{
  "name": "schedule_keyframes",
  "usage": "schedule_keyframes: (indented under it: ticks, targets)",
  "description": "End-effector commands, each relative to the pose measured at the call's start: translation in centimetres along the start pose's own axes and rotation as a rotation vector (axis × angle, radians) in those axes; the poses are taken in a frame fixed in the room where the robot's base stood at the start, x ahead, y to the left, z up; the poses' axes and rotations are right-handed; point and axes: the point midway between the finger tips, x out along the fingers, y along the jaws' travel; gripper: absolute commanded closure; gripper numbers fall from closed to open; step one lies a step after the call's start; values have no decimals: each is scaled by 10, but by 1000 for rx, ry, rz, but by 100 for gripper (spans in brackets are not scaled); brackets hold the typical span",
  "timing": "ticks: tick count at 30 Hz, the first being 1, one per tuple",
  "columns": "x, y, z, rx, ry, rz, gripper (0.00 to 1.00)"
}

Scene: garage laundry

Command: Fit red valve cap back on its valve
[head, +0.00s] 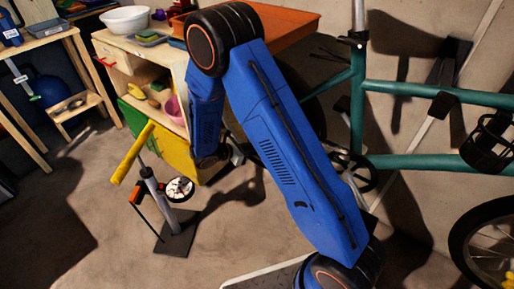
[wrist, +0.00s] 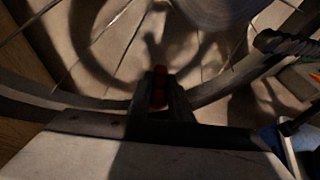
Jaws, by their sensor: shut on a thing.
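In the wrist view my gripper (wrist: 160,88) is shut on the small red valve cap (wrist: 158,97), which shows as dark red between the fingers. The gripper is in front of a bicycle wheel (wrist: 90,101), whose rim passes behind the fingers on both sides. I cannot make out the valve; it may be hidden behind the fingers or lost in the shadow. I cannot tell whether the cap touches anything beyond the fingers. In the head view my blue arm reaches toward the teal bicycle (head: 400,162), and the gripper tips and the cap are hidden.
A floor pump (head: 155,188) with a yellow handle and a round gauge stands left of the arm. Behind it is a wooden workbench (head: 140,50) with a white bowl (head: 125,19). Another bicycle wheel (head: 460,232) is at the right. The concrete floor at left front is clear.

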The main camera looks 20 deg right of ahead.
Motion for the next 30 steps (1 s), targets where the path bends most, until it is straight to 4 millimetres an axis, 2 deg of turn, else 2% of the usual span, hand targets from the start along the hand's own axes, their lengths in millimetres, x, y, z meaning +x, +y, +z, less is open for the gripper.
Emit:
schedule_keyframes:
  ticks: [15,27,28,30]
  targets:
    - [5,0,-11,0,0,0,100]
    - [5,0,-13,0,0,0,100]
    - [5,0,-13,0,0,0,77]
    - [5,0,-13,0,0,0,60]
